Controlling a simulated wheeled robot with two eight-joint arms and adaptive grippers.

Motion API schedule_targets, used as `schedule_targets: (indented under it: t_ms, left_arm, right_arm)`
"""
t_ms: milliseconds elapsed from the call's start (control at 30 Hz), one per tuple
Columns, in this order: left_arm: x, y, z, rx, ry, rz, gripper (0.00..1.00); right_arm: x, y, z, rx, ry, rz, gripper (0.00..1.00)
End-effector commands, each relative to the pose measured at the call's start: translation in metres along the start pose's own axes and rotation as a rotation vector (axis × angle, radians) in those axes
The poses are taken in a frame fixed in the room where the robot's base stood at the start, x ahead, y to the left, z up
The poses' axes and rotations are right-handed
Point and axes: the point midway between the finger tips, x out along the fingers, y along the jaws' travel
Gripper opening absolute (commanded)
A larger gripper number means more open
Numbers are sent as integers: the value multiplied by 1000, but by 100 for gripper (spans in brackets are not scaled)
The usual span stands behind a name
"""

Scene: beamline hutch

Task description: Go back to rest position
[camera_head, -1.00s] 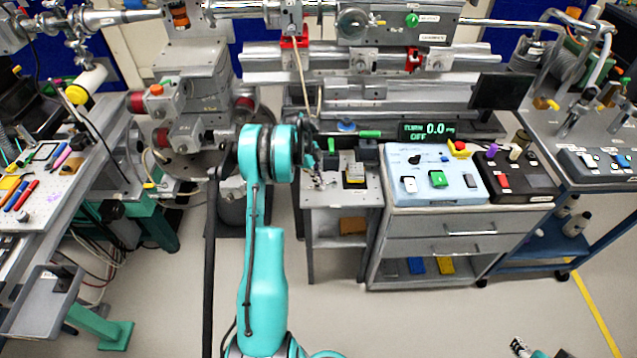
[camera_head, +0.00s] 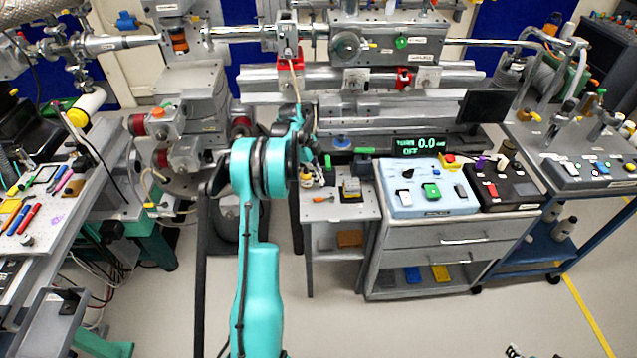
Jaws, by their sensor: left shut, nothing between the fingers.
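My left arm, teal with black joint rings, rises from the bottom centre and bends at the elbow. Its forearm reaches back over the small grey side table (camera_head: 347,208). My left gripper (camera_head: 309,176) is small and dark, partly hidden by the arm, and shut with nothing in it. It is at the left part of this table. A small orange-handled tool (camera_head: 324,199) lies on the table just in front of it. A black and white part (camera_head: 518,351), perhaps my right gripper, is cut off at the bottom edge; its fingers cannot be made out.
A drawer cabinet (camera_head: 430,238) with a pale blue control box (camera_head: 430,188) stands right of the table. A cluttered bench (camera_head: 62,205) is at the left, a blue cart (camera_head: 556,245) at the right. Beamline equipment fills the back. The front floor (camera_head: 420,325) is mostly clear.

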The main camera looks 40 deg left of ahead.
Motion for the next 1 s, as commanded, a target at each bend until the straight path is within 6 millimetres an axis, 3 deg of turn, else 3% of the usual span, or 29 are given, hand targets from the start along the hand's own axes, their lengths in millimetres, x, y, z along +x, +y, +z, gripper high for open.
schedule_targets:
  t_ms: [567,667,767,1000]
  left_arm:
    - [-4,1,-7,-11,-5,-4,0]
    - [-16,7,-29,-58,-25,-18,0]
    - [-36,19,-67,-142,-55,-52,0]
    - [-79,77,-162,-396,-107,-181,0]
  right_arm:
    - [0,0,0,0,0,0,40]
    - [0,0,0,0,0,0,40]
    - [0,0,0,0,0,0,40]
    - [0,0,0,0,0,0,40]
